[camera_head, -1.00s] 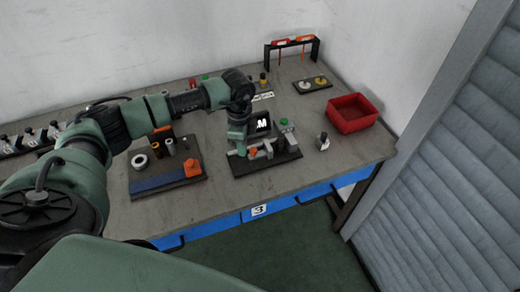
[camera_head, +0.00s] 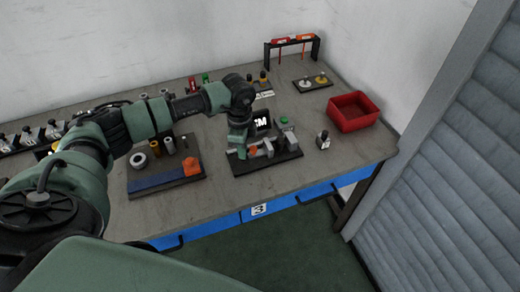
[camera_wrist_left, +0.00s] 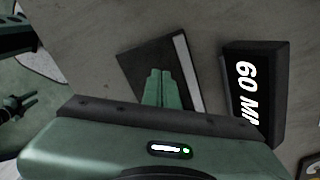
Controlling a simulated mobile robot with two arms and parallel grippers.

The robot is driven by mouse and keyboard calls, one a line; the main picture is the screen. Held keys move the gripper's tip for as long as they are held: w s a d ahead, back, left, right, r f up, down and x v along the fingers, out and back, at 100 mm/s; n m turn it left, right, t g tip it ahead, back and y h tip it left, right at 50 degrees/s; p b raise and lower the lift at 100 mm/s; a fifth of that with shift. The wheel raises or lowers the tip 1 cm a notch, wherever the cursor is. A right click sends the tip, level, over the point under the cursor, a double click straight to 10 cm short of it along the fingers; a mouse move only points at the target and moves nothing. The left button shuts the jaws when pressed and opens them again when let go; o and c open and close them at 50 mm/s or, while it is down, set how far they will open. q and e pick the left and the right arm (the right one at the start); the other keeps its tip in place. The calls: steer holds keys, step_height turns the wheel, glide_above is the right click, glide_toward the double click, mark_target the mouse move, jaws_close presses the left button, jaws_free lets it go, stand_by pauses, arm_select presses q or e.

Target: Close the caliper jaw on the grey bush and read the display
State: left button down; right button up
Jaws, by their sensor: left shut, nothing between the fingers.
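The caliper fixture stands on a dark base plate (camera_head: 285,158) at the middle of the bench. Its black display (camera_head: 262,118) faces me, partly covered by my arm. In the left wrist view the display (camera_wrist_left: 252,95) shows white figures ending in "60 M", cut off by my gripper's body. My left gripper (camera_head: 240,153) points down at the left side of the fixture. Its fingers (camera_wrist_left: 160,88) are together and empty, over a dark plate with a pale strip. I cannot tell a bush between the jaws. A grey bush-like cylinder (camera_head: 170,146) stands on the left tray.
The left tray (camera_head: 160,185) also carries a white ring, a brass cylinder and an orange block. A red bin (camera_head: 353,112) stands at the back right. A small dark-and-white item (camera_head: 323,140) stands right of the fixture. Bare bench lies in front.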

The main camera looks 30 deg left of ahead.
mark_target(252, 149)
arm_select(q)
steer(key=shift+f, duration=0.55)
steer(key=shift+w+d+b, duration=0.8)
steer(key=shift+w+d, duration=0.35)
steer(key=shift+w, duration=0.2)
stand_by(0.7)
steer(key=shift+w+d+r, duration=0.15)
steer(key=shift+w+d, duration=0.05)
steer(key=shift+d, duration=0.05)
stand_by(0.7)
steer(key=shift+s+a+p, duration=0.3)
steer(key=shift+p, duration=0.05)
steer(key=shift+s+r, duration=0.1)
steer(key=r+p, duration=0.2)
steer(key=shift+a+r, duration=0.2)
steer(key=shift+r, duration=0.1)
steer(key=shift+s+r+p, duration=0.1)
steer(key=shift+r+p, duration=2.1)
steer(key=shift+r, duration=0.35)
